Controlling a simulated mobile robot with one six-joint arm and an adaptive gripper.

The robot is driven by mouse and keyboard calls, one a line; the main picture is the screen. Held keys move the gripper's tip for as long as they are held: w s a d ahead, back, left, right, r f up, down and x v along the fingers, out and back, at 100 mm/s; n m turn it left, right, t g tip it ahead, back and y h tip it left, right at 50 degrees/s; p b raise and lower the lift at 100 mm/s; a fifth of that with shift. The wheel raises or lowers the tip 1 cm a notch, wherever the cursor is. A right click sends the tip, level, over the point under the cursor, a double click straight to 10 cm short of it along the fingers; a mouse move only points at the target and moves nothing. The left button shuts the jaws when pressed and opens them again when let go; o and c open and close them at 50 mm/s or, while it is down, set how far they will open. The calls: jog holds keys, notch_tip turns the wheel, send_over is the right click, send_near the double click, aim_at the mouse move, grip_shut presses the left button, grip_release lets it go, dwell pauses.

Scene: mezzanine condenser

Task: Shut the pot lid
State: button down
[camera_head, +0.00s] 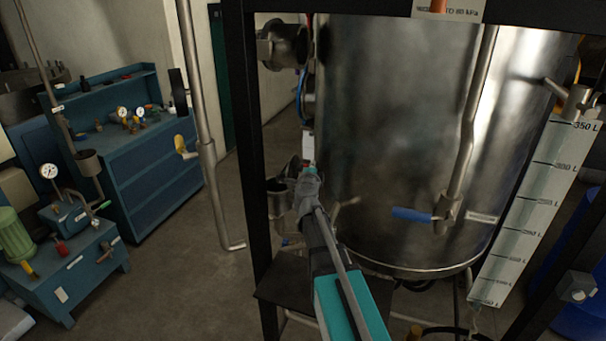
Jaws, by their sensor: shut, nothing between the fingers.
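A small metal pot-like fitting (279,203) sits low beside the left wall of the large steel tank (400,130). A round metal disc (294,167) stands tilted up above it; it looks like a raised lid, but it is small and partly covered, so I cannot be sure. My gripper (308,176) is shut and empty, just right of the disc and in front of the tank's left edge. I cannot tell whether it touches the disc. My arm hides part of the fitting's right side.
A black frame post (257,170) stands close left of the fitting. A blue-handled valve (411,214) and a level scale (535,205) are to the right. A bent steel pipe (212,170) and blue workbenches (145,165) are left, with open floor between.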

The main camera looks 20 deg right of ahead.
notch_tip(320, 180, down, 8)
jog(key=b, duration=0.7)
jog(key=w+d, duration=0.1)
jog(key=w, duration=1)
jog(key=shift+w+d+f+b, duration=0.15)
jog(key=shift+w+d+b, duration=0.1)
jog(key=shift+b, duration=0.15)
jog(key=shift+a, duration=0.25)
